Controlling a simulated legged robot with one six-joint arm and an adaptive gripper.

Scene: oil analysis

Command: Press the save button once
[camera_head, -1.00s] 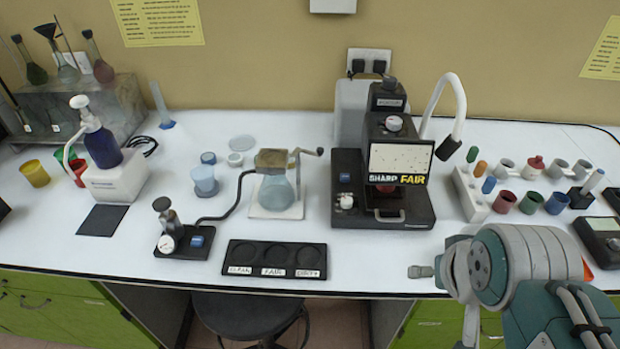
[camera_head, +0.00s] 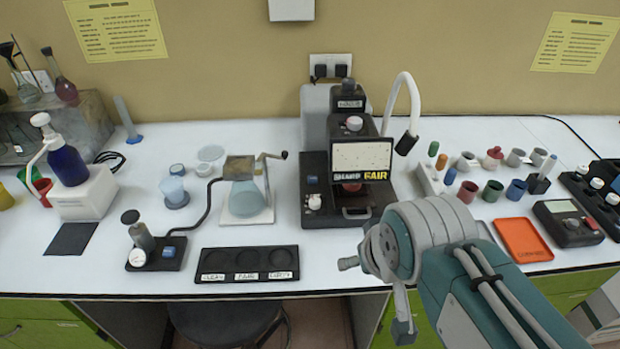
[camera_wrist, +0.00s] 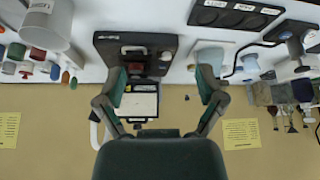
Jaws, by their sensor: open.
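The analyser (camera_head: 340,165) stands on the bench, black, with a lit screen (camera_head: 362,157) reading "SHARP FAIR". A small blue button (camera_head: 312,181) and a white knob (camera_head: 314,201) sit on the left of its base. Another blue button (camera_head: 169,251) is on the small gauge unit. Labels on these buttons are too small to read, so I cannot tell which is save. In the wrist view, my gripper (camera_wrist: 162,76) is open and empty, its fingers apart with the analyser (camera_wrist: 135,45) beyond, upside down. In the head view my arm is in front, right of the analyser; my fingers are not visible there.
A black three-well tray (camera_head: 247,263) lies at the front edge. A flask (camera_head: 244,198) under a crank stands left of the analyser. An orange tray (camera_head: 522,240) and a meter box (camera_head: 566,222) are at right. Coloured cups stand behind them.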

